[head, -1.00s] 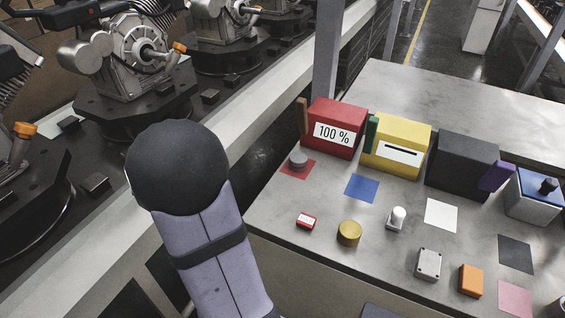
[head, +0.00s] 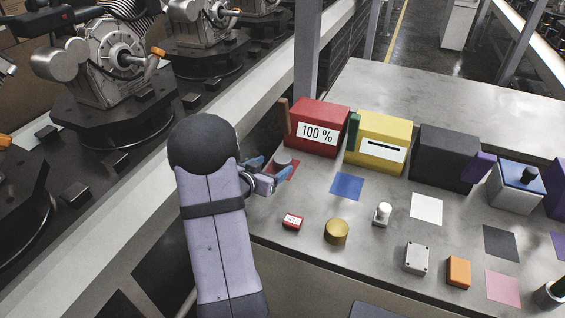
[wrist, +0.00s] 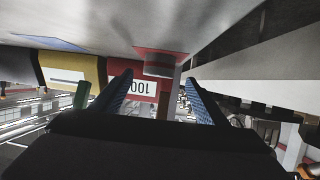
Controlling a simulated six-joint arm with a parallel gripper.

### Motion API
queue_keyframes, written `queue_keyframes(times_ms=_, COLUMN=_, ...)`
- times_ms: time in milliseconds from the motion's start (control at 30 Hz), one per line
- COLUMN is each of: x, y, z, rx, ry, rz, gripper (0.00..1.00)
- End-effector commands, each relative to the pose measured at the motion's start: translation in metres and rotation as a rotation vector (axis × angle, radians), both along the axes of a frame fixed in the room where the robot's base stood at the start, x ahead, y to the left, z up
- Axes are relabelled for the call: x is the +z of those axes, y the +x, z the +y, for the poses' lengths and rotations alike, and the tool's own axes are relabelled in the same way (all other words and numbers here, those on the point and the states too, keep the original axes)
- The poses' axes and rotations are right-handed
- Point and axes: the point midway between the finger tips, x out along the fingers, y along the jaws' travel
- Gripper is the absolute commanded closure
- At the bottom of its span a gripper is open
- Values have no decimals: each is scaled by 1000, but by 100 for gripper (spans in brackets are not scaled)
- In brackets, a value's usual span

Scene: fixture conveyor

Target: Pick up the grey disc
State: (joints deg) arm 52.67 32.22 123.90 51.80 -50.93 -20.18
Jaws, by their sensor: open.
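The grey disc (head: 283,158) lies on a red square (head: 291,172) on the grey table, in front of the red box marked 100 %. My gripper (head: 272,168) is open, with its blue fingers low at the left edge of the table, close to the disc. In the wrist view, which is upside down, the disc (wrist: 160,67) appears between and beyond the two blue fingertips (wrist: 158,82). I see no finger contact with the disc. My arm hides part of the table's left edge.
The red box (head: 318,128), yellow box (head: 377,140) and black box (head: 442,155) stand in a row behind. A conveyor with engines (head: 95,60) runs at left.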

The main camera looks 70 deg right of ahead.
Motion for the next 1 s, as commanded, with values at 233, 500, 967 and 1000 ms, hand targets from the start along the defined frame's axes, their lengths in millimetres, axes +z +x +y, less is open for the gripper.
queue_keyframes(times_ms=233, x=-3, y=-1, z=-10, rx=0, ry=1, rz=-1, gripper=32)
queue_keyframes(times_ms=500, x=-16, y=-5, z=-39, rx=1, ry=2, rz=-1, gripper=32)
queue_keyframes(times_ms=967, x=-20, y=-6, z=-48, rx=2, ry=1, rz=-1, gripper=47)
queue_keyframes(times_ms=1000, x=-20, y=-6, z=-48, rx=2, ry=1, rz=-1, gripper=56)
